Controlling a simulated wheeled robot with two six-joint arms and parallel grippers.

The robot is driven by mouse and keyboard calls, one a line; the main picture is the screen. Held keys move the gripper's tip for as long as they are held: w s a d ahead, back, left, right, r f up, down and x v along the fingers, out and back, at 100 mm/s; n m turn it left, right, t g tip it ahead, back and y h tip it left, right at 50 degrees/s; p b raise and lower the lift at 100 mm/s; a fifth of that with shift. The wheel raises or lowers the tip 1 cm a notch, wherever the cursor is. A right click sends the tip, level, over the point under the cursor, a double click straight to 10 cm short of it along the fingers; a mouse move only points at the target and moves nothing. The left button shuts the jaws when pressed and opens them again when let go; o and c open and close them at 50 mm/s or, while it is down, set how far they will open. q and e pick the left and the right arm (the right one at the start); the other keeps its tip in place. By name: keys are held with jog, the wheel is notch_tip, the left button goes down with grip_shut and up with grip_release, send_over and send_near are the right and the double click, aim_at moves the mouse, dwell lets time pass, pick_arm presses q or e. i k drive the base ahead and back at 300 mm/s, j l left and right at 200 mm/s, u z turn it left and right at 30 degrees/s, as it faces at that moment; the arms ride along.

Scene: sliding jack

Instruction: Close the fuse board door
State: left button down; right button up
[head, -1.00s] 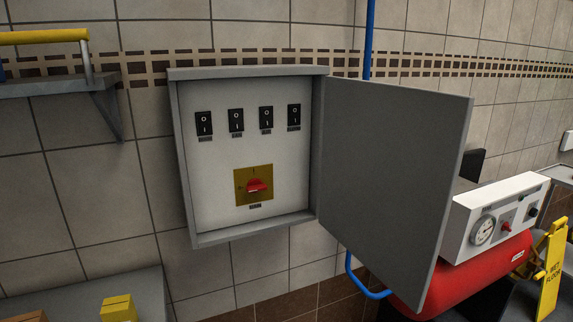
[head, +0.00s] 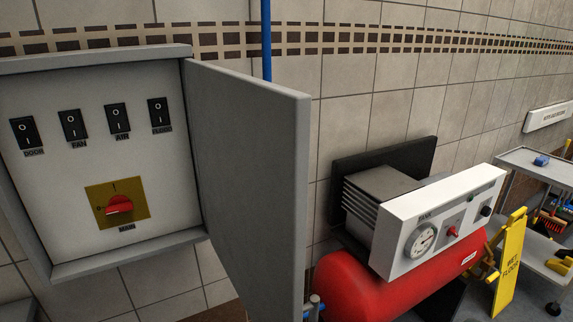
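The grey fuse board (head: 120,262) hangs on the tiled wall at the left of the head view, its left edge cut off. Its door (head: 250,170) is hinged on the board's right side and stands wide open, swung out towards me. Inside are several black rocker switches (head: 73,125), with labels including DOOR, FAN and AIR. Below them is a red rotary main switch (head: 119,205) on a yellow plate. Neither of my grippers is in view.
Right of the door stands a red compressor tank (head: 375,285) with a white gauge panel (head: 440,220). A blue pipe (head: 266,40) runs up the wall behind the door.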

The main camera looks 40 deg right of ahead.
aim_at(252, 134)
jog(key=l, duration=1.5)
jog(key=u, duration=0.35)
jog(key=k+l+u, duration=0.1)
jog(key=l+u, duration=0.2)
jog(key=k+l+u, duration=0.15)
jog(key=l+u, duration=0.15)
jog(key=l, duration=0.15)
jog(key=k+l+u, duration=0.15)
jog(key=l+u, duration=0.15)
